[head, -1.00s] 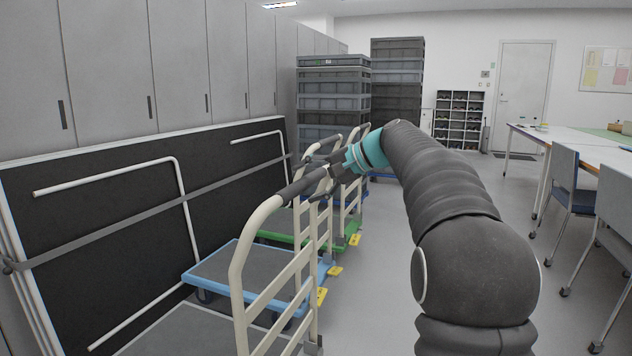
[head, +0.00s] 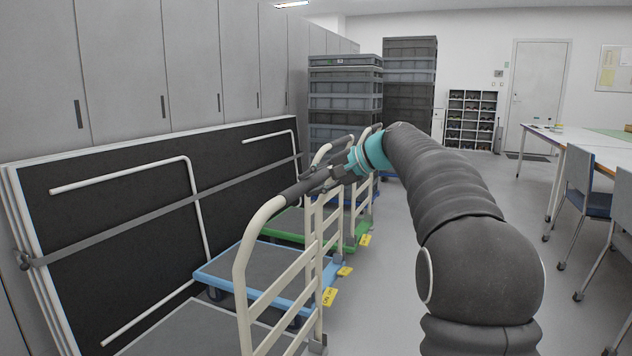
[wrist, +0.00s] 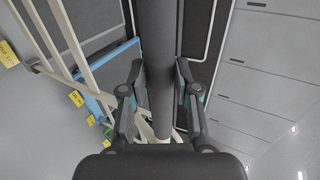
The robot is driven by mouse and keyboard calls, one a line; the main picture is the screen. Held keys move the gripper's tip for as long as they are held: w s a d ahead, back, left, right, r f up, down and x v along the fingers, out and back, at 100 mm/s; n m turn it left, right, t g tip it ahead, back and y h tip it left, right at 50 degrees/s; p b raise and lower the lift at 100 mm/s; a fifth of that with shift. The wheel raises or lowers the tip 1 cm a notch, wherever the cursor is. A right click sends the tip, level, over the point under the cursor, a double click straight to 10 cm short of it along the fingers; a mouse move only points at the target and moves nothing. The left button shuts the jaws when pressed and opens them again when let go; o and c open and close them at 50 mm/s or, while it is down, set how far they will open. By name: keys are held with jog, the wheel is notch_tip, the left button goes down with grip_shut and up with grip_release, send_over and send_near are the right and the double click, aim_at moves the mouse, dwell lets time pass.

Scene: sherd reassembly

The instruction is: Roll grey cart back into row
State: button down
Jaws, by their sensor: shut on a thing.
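The grey cart (head: 190,331) is nearest, at the bottom of the head view, with a grey deck and a cream tube handle frame that has a dark grip sleeve. My gripper (head: 318,181) is shut on the dark grip at the top of that handle. In the wrist view the grip bar (wrist: 158,65) runs between the fingers of my gripper (wrist: 158,105). Beyond it stand a blue-edged cart (head: 262,272) and a green-edged cart (head: 290,226), in a line going away. The grey cart's near end is cut off by the picture edge.
A strapped black folded panel (head: 120,205) leans against grey lockers (head: 190,60) left of the carts. Stacked grey crates (head: 345,100) stand behind the row. Open floor (head: 400,270) lies to the right, with chairs (head: 580,190) and white tables (head: 570,145) farther right.

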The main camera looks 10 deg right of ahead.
jog(key=w+a+p, duration=0.3)
jog(key=w+a, duration=0.5)
jog(key=a, duration=0.3)
jog(key=shift+w+a, duration=0.2)
jog(key=shift+a, duration=0.1)
dwell(0.6)
jog(key=c, duration=0.6)
grip_release()
jog(key=shift+o, duration=0.2)
jog(key=v, duration=1)
jog(key=shift+d, duration=0.1)
